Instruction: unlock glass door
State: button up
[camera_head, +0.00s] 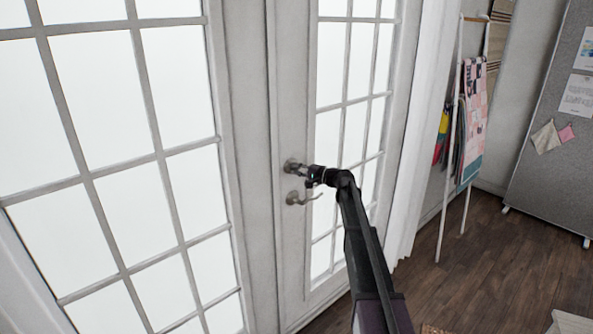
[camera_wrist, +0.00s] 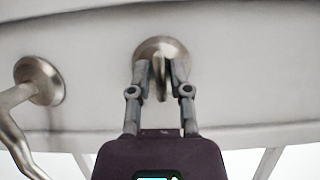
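The white glass door (camera_head: 292,100) stands shut, with a round metal lock (camera_head: 291,165) above a curved lever handle (camera_head: 294,198). My gripper (camera_head: 310,174) is at the lock, partly hidden by my arm in the head view. In the wrist view, the lock's round plate (camera_wrist: 176,46) is straight ahead, and its thumb turn (camera_wrist: 159,70) stands between my two fingertips (camera_wrist: 160,72). The fingers are apart, one on each side of the turn, with gaps visible. The lever handle (camera_wrist: 38,82) shows at the left of the wrist view, clear of the fingers.
A second glazed door panel (camera_head: 165,90) is at the left. A white curtain (camera_head: 425,130) hangs right of the door. A white rack (camera_head: 452,150) with fabrics and a grey board (camera_head: 550,180) stand further right. Wooden floor (camera_head: 490,260) is open at lower right.

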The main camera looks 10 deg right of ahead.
jog(key=shift+o, duration=0.7)
jog(key=shift+d, duration=0.15)
jog(key=v, duration=1.2)
